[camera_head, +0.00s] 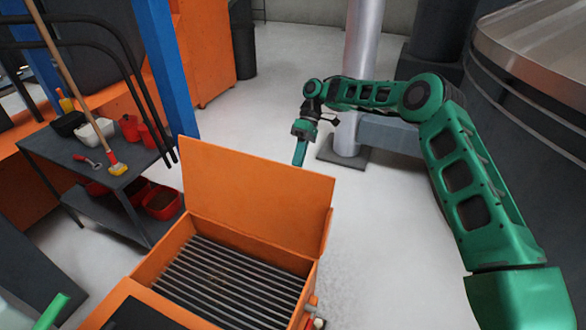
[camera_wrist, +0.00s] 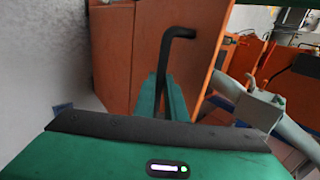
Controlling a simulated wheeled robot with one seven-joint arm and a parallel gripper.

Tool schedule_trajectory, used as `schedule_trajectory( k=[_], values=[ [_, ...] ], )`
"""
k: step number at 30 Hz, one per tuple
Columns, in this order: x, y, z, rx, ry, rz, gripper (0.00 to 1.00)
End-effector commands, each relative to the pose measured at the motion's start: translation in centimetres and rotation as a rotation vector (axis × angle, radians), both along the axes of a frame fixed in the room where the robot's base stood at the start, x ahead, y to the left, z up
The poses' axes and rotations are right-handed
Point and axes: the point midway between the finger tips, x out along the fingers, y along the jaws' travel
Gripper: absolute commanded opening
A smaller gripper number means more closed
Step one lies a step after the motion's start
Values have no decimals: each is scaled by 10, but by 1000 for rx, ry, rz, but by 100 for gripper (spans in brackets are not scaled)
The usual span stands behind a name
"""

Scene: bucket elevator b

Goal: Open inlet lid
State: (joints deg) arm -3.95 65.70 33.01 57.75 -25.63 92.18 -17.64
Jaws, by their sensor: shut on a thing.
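The orange inlet lid (camera_head: 250,195) stands raised, roughly upright, at the back edge of the orange inlet box (camera_head: 150,265). Dark parallel grate bars (camera_head: 225,275) show inside the open box. My gripper (camera_head: 300,152) is on the far side of the lid, its tips partly hidden behind the lid's upper edge. In the wrist view, a black bent handle (camera_wrist: 177,34) stands out before an orange panel (camera_wrist: 118,50). My green fingers (camera_wrist: 164,98) are closed around the handle's lower part. The exact grip point is hidden in the head view.
A grey shelf table (camera_head: 60,155) with red bins and brushes stands at the left beside a blue post (camera_head: 167,70). A silver column (camera_head: 362,50) rises behind my arm. A large round metal vessel (camera_head: 540,45) is at the right. Floor right of the box is clear.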

Motion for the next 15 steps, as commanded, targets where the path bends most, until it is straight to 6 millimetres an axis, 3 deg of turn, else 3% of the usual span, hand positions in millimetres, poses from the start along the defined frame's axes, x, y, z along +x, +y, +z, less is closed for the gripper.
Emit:
schedule_trajectory(
  k=[2,3,5,15],
  values=[
    [3,0,1,6,-7,-9,0],
    [3,-1,1,6,-7,-10,18],
    [4,-2,1,6,-7,-12,29],
    [5,-5,2,2,-6,-10,29]
  ],
)
